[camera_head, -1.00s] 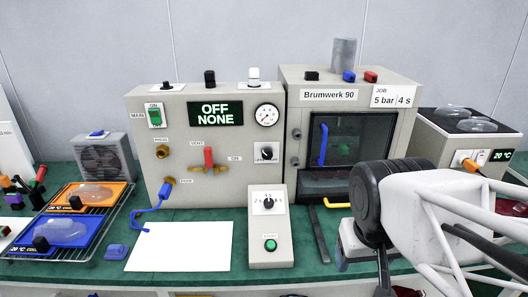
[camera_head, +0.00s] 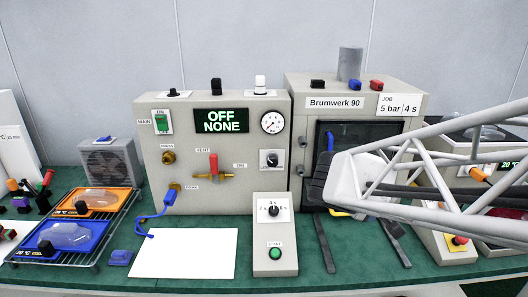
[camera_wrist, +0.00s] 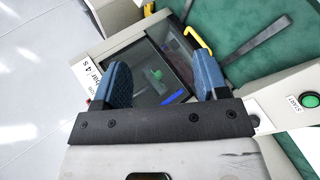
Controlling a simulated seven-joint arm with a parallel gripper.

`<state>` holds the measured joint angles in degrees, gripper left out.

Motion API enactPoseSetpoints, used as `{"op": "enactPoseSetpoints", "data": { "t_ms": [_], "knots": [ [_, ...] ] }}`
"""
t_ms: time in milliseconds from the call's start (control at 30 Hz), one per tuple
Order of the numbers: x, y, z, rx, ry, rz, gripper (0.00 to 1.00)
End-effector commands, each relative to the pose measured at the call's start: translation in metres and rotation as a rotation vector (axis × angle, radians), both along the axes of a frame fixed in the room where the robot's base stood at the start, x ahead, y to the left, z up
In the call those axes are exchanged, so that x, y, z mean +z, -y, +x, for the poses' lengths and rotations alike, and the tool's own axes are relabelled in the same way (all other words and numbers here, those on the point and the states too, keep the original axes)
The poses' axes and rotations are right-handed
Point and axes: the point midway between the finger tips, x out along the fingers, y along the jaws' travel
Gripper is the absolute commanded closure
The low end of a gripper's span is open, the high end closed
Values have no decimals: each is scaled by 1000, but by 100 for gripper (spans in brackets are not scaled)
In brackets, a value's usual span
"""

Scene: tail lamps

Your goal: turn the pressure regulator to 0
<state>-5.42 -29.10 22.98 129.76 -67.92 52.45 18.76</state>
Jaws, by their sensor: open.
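The pressure regulator appears to be the dark round knob on a light plate (camera_head: 271,158), below the round gauge (camera_head: 273,122) on the grey control box (camera_head: 190,137). Its label is too small to read, as is the gauge needle. In the wrist view my gripper (camera_wrist: 163,65) has its two blue fingers spread wide, with nothing between them. Behind them is the dark window of the test chamber (camera_wrist: 150,70). In the head view the dark end of my arm is right of and below the knob, in front of the chamber; the fingers cannot be made out. The knob is not clear in the wrist view.
The display (camera_head: 221,121) reads OFF NONE. A red vent lever (camera_head: 214,163) stands left of the knob. The timer box (camera_head: 273,240) with its green START button (camera_head: 275,254) sits in front. A blue hose (camera_head: 148,222) and white sheet (camera_head: 185,252) lie left.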

Motion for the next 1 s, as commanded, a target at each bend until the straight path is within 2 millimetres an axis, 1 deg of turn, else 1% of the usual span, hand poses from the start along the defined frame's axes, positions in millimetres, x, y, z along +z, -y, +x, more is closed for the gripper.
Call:
{"op": "enactPoseSetpoints", "data": {
  "t_ms": [33,267,467,600,767,867,1000],
  "knots": [
    [-1,-2,12,32,2,-42,33],
    [3,-13,66,193,39,-237,33],
    [1,-35,112,350,76,-392,33],
    [-3,-57,143,470,102,-493,33],
    [-13,-86,175,615,135,-597,33],
    [-21,-108,193,710,154,-658,33],
    [-37,-140,215,850,181,-735,33]
  ]
}}
